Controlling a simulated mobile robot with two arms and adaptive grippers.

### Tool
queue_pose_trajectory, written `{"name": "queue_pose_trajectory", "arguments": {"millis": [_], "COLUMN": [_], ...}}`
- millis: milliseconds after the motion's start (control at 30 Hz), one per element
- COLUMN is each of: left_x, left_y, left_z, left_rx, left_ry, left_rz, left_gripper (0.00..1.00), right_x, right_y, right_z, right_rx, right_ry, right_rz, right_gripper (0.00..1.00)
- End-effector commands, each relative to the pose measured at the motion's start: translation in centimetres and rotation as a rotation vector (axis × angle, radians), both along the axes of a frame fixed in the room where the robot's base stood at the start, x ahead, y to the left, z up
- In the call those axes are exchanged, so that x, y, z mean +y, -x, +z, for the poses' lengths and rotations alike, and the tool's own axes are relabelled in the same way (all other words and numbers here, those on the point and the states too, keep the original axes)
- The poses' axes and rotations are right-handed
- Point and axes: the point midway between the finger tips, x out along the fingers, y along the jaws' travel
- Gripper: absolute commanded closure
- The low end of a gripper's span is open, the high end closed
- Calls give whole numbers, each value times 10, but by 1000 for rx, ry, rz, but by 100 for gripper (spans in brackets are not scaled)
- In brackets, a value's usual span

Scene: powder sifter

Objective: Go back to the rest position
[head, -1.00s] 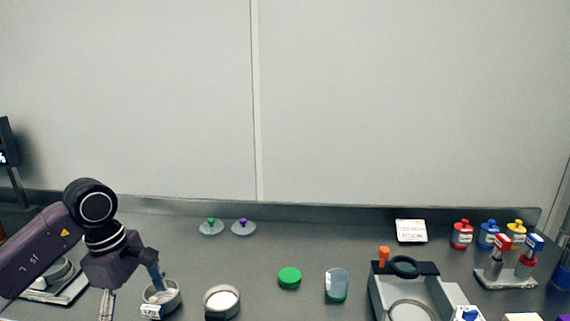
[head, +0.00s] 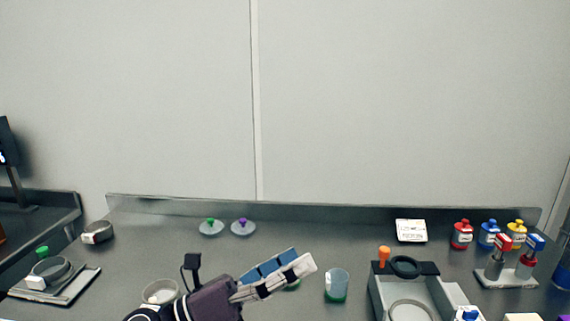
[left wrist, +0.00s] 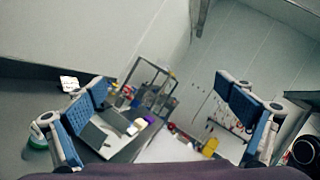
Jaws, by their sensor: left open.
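My left gripper (head: 278,275) is open and empty, with its blue-padded fingers pointing right above the front middle of the bench. It also shows in the left wrist view (left wrist: 165,112), fingers wide apart with nothing between them. In the head view its tips are just left of a clear beaker with a green base (head: 336,287). The fingers hide most of a green lid (head: 293,287). My left forearm hides the bowl of white powder in the middle. My right gripper is in neither view.
A pale bowl (head: 161,290) stands left of my arm. Two small knobbed lids (head: 211,228) lie farther back. A grey tray (head: 75,295) is at the left. A grey machine (head: 382,300) and several coloured bottles (head: 462,235) stand at the right.

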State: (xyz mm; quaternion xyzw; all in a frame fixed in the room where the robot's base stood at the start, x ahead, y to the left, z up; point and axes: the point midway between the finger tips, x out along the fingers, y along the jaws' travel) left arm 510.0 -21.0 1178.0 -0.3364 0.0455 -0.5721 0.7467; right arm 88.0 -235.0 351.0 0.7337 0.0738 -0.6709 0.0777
Motion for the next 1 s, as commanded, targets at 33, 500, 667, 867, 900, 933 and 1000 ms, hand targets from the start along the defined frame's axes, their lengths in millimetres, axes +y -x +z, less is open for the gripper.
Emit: {"name": "queue_pose_trajectory", "arguments": {"millis": [33,500,667,867,900,933,1000], "left_x": [11,184,223,238,238,238,236], "left_y": [-8,-59,-14,81,101,114,145], "left_z": [6,-128,-231,-333,-347,-354,-372], "left_rx": [96,1091,1447,1825,1884,1921,2008], "left_ry": [116,1055,1305,1521,1546,1565,1598], "left_rz": [47,594,833,1138,1195,1231,1321], "left_gripper": [3,3,3,3,3,3,3], "right_x": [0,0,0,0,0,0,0], "right_y": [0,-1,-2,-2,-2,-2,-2], "right_z": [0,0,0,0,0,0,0], "right_rx": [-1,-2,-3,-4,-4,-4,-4], "right_ry": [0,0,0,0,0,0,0], "right_rz": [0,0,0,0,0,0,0], "right_gripper": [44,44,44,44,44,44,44]}}
